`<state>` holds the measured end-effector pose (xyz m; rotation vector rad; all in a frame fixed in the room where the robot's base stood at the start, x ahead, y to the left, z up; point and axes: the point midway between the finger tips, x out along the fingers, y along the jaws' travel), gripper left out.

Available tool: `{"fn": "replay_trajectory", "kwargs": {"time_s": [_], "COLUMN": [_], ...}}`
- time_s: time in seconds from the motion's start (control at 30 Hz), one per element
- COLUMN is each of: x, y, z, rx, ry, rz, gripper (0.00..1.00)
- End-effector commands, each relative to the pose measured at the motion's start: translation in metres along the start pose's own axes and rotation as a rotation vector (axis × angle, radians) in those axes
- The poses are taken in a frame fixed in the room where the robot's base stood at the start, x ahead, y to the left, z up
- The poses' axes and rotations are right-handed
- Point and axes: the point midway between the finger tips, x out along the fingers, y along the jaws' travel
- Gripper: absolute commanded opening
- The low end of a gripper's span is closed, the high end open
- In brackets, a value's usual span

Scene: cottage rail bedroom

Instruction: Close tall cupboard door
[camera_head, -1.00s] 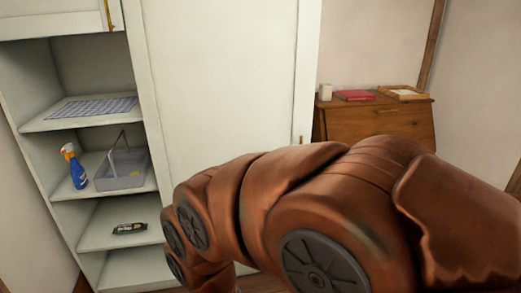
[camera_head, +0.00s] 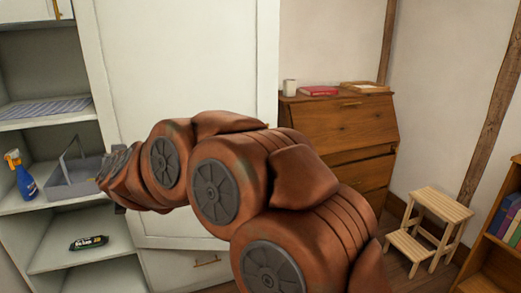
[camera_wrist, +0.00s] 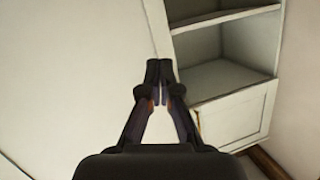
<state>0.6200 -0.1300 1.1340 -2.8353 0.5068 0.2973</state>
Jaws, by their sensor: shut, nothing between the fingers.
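The tall cupboard (camera_head: 45,140) is white, with open shelves at the left of the head view. A tall white door panel (camera_head: 190,70) stands to the right of the shelves, and my arm hides its lower part. How far it stands ajar is unclear. My gripper (camera_head: 118,165) is mostly hidden by my arm, in front of the shelves near the panel's left side. In the wrist view my gripper (camera_wrist: 160,68) is shut and empty, a plain white surface (camera_wrist: 75,65) fills the left, and shelves (camera_wrist: 235,50) show at right. Contact cannot be told.
The shelves hold a blue spray bottle (camera_head: 20,175), a grey caddy (camera_head: 75,178) and a dark packet (camera_head: 88,243). A wooden bureau (camera_head: 345,125) stands right of the panel. A step stool (camera_head: 435,215) and a bookcase (camera_head: 500,245) are at the right.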

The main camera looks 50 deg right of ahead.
Motion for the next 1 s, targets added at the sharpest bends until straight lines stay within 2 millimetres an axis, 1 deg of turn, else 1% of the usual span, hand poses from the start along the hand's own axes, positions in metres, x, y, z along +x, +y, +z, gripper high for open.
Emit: {"fn": "replay_trajectory", "kwargs": {"time_s": [0.03,0.07,0.1,0.17,0.2,0.27,0.3,0.37,0.4,0.5,0.6,0.7,0.83,1.0], "x": [0.012,0.016,0.022,0.026,0.028,0.025,0.023,0.016,0.010,-0.009,-0.026,-0.039,-0.046,-0.043], "y": [0.025,0.040,0.061,0.093,0.115,0.149,0.172,0.204,0.225,0.266,0.294,0.310,0.320,0.333], "z": [-0.004,-0.009,-0.015,-0.021,-0.023,-0.025,-0.025,-0.022,-0.019,-0.013,-0.005,0.001,0.003,-0.001], "rx": [0.014,0.020,0.027,0.034,0.036,0.035,0.033,0.027,0.022,0.005,-0.013,-0.028,-0.036,-0.037], "ry": [0.053,0.087,0.125,0.178,0.208,0.251,0.273,0.300,0.314,0.337,0.342,0.340,0.338,0.338], "rz": [0.073,0.120,0.184,0.289,0.360,0.473,0.550,0.668,0.744,0.917,1.049,1.136,1.183,1.191], "gripper": [0.00,0.00,0.00,0.00,0.00,0.00,0.00,0.00,0.00,0.00,0.00,0.00,0.00,0.00]}}
